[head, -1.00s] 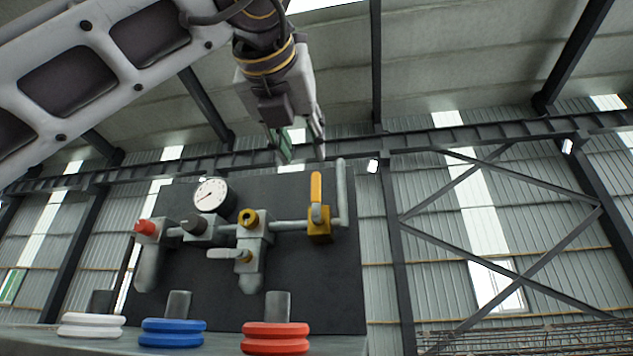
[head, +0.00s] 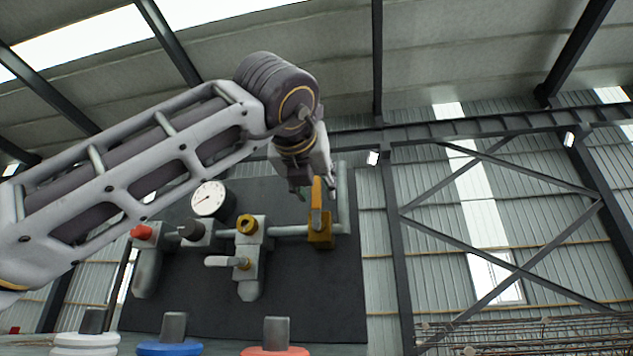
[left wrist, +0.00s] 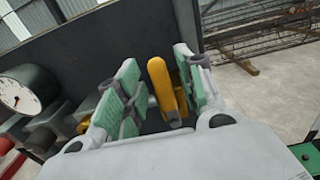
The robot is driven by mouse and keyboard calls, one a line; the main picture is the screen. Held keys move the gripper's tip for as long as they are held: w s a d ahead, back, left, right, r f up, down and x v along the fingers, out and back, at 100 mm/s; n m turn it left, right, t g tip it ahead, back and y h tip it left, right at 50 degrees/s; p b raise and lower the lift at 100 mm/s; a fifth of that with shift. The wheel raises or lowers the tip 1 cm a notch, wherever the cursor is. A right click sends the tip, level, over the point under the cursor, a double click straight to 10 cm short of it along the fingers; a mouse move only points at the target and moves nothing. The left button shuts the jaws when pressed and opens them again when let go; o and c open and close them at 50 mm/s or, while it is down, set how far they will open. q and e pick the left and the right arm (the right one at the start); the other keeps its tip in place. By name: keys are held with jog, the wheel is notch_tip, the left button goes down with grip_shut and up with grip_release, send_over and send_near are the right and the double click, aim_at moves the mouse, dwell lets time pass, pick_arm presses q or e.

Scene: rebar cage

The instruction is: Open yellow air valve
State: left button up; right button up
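The yellow air valve (head: 320,232) sits at the right end of the grey pipe run on a dark panel, its yellow lever (head: 316,195) pointing up. My left gripper (head: 314,188) is at the lever, reaching down from above. In the left wrist view the gripper (left wrist: 158,88) is open, its green-padded fingers on either side of the yellow lever (left wrist: 160,80). I see gaps beside the lever and no clear grip on it. The valve's lower body is mostly hidden in that view. My right gripper is not in view.
A pressure gauge (head: 209,198), a red knob (head: 143,232) and a grey lever (head: 220,261) are on the pipes to the left. A vertical grey pipe (head: 342,195) stands close right of the valve. White, blue and red round pieces line the front edge.

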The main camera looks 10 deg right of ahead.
pick_arm(q)
jog(key=shift+x, duration=0.85)
grip_shut()
